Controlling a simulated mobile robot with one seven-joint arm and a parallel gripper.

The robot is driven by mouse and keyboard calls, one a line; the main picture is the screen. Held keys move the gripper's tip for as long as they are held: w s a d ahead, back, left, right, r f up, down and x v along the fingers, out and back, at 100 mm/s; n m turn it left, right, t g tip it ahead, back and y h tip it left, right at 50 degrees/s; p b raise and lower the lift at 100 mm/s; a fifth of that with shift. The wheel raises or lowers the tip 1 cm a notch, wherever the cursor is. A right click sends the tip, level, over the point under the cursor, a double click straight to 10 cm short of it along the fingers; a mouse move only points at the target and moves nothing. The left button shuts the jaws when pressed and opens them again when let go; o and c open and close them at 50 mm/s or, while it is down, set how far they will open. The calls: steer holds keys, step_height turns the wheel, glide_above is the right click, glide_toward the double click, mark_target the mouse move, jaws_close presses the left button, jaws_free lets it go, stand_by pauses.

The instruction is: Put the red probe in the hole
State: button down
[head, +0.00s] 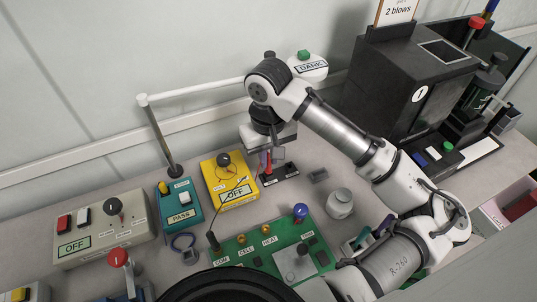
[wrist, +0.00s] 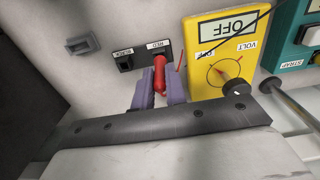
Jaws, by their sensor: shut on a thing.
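The red probe (wrist: 159,75) is upside down in the wrist view, with its upper end at the black holder labelled RED (wrist: 161,47). My gripper (wrist: 160,93) is shut on the probe, with one purple finger on each side of it. In the head view my gripper (head: 266,157) is over the holder block (head: 279,174), and the red probe (head: 268,164) shows just below it. I cannot tell whether the probe's tip is inside the holder. The green board (head: 250,252) has round brass contacts labelled COM, CELL and HEAT; a dark probe (head: 213,241) stands near COM.
The yellow meter (head: 231,182) reads OFF, left of my gripper, with thin leads across it. A teal PASS box (head: 180,207) and a grey OFF box (head: 104,227) stand farther left. My arm passes over the right side.

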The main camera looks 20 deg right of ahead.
steer(key=shift+f, duration=0.2)
steer(key=c, duration=1.4)
jaws_free()
steer(key=shift+r, duration=0.1)
steer(key=shift+c, duration=0.2)
step_height(320, 180, up, 12)
steer(key=shift+r+p, duration=0.15)
steer(key=shift+p, duration=0.2)
